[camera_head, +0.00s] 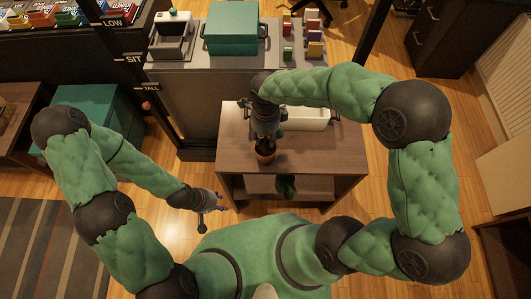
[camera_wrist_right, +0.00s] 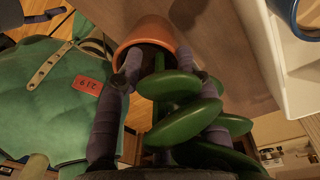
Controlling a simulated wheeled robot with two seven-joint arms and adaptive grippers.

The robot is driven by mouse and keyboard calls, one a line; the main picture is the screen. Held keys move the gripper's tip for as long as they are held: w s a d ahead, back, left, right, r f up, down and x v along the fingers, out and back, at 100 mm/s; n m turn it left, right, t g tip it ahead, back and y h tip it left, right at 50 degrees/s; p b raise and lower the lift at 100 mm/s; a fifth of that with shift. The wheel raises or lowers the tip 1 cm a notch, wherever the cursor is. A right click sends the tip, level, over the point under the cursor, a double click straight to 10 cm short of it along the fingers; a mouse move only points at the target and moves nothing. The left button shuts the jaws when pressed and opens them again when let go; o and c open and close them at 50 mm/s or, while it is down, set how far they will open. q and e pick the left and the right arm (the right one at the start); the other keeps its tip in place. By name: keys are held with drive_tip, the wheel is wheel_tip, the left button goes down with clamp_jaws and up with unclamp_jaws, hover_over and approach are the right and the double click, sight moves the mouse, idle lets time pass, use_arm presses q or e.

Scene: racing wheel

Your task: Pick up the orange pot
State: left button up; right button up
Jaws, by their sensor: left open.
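The orange pot (camera_head: 265,152) is at the front edge of the brown wooden cabinet in the head view, directly below my right gripper (camera_head: 265,138). In the right wrist view the pot (camera_wrist_right: 148,38) is at the top, with a plant of green rounded leaves (camera_wrist_right: 180,105). My right gripper (camera_wrist_right: 165,75) has its fingers on both sides of the plant, the left one overlapping the pot's rim. Leaves hide part of the right finger, so its grip is unclear. My left gripper (camera_head: 207,211) is open and empty, left of the cabinet and away from the pot.
The brown cabinet (camera_head: 232,156) has a white tray (camera_head: 305,120) towards its back, and a dark green object (camera_head: 286,186) shows at its front opening. Behind it, a grey counter holds a teal box (camera_head: 232,32).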

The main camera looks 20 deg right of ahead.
clamp_jaws()
idle(0.3)
